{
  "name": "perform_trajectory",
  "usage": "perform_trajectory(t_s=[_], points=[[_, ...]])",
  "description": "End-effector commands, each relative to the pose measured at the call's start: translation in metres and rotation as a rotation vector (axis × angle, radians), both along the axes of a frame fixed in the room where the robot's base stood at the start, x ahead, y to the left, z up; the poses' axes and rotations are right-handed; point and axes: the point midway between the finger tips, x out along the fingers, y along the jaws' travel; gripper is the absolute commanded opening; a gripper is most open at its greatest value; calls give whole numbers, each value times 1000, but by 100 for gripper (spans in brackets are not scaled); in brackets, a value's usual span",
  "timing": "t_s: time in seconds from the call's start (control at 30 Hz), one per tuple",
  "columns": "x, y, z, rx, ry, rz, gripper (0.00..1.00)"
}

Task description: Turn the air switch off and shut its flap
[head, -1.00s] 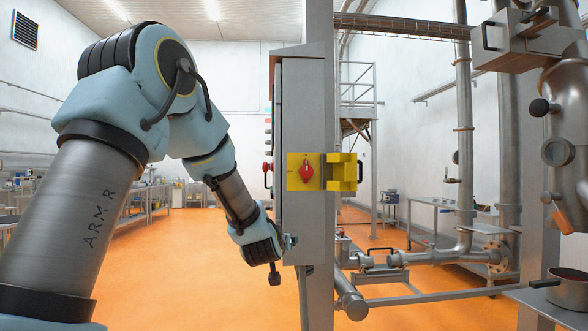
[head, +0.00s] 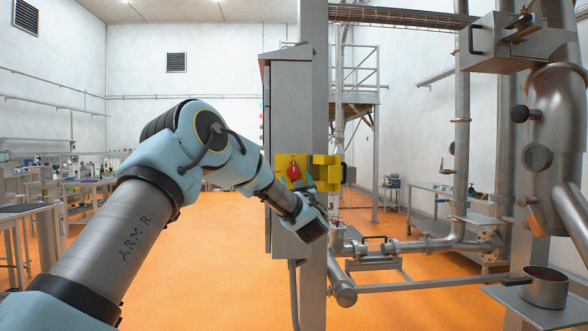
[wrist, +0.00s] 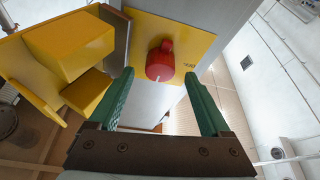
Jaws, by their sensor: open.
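The air switch is a red knob (head: 293,171) on a yellow plate (head: 283,160) on the side of a grey cabinet. In the wrist view the red knob (wrist: 160,61) has a white mark on its near edge and sits on the yellow plate (wrist: 196,38). The yellow flap (head: 327,174) stands swung open to the right of the plate; in the wrist view the flap (wrist: 70,42) is at the left. My gripper (head: 308,183) is just below and right of the knob. Its green fingers (wrist: 158,85) are open, empty, with the knob ahead between them, apart from it.
The grey cabinet (head: 290,105) stands against a metal post (head: 313,275). Pipes and valves (head: 460,130) fill the right side, with a metal pot (head: 544,288) on a shelf. Orange floor (head: 190,270) is open at the left and front.

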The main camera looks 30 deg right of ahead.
Motion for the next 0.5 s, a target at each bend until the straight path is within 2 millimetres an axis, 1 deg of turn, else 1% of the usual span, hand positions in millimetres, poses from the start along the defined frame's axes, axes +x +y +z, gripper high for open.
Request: perform_trajectory(t_s=[0.03,0.2,0.3,0.5], points=[[8,-2,6,0,2,2,82],[22,-8,11,0,0,0,82],[26,-9,12,0,0,1,82],[27,-10,11,1,1,0,82]])
